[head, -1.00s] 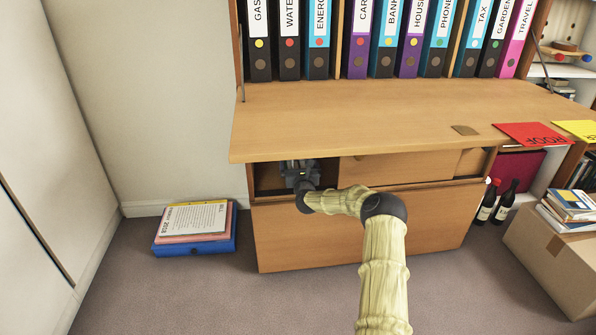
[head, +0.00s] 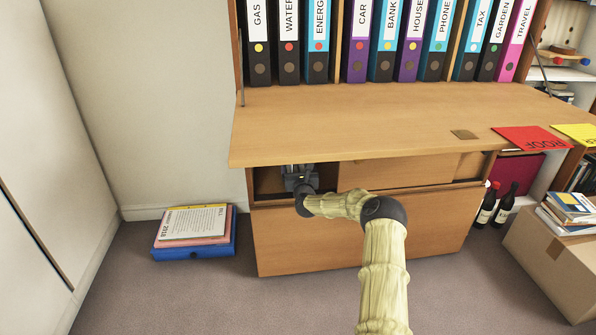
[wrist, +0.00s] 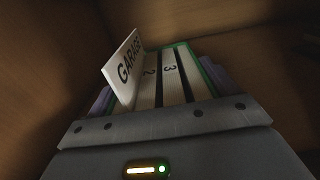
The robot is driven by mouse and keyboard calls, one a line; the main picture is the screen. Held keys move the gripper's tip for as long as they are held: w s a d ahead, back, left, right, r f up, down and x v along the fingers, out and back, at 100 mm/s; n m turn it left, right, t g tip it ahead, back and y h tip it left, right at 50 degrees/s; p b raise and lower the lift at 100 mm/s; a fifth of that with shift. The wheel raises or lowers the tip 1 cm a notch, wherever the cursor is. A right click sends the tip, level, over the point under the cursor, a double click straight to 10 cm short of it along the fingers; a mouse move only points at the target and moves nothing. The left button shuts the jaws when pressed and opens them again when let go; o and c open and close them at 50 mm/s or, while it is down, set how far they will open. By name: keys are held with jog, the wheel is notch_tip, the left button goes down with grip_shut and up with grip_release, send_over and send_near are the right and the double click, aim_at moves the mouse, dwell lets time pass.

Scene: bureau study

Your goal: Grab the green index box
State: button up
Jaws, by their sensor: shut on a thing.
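The green index box (wrist: 191,52) shows in the wrist view as a green rim around white cards with black numbers. A white divider card (wrist: 125,68) reading "GARAGE" stands up at its left. My gripper (wrist: 156,88) is shut on the box, with purple finger parts at its left and right sides. In the head view my gripper (head: 298,174) reaches into the open left part of the compartment under the desk top. The box itself is hidden there.
The wooden desk top (head: 350,125) overhangs the compartment. A sliding panel (head: 395,172) closes the part right of my gripper. Wooden walls surround the box closely. A blue box file (head: 194,251) with papers lies on the floor at left.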

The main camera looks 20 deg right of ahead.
notch_tip(320, 180, up, 10)
jog(key=p, duration=0.5)
jog(key=shift+d, duration=0.1)
dwell(0.4)
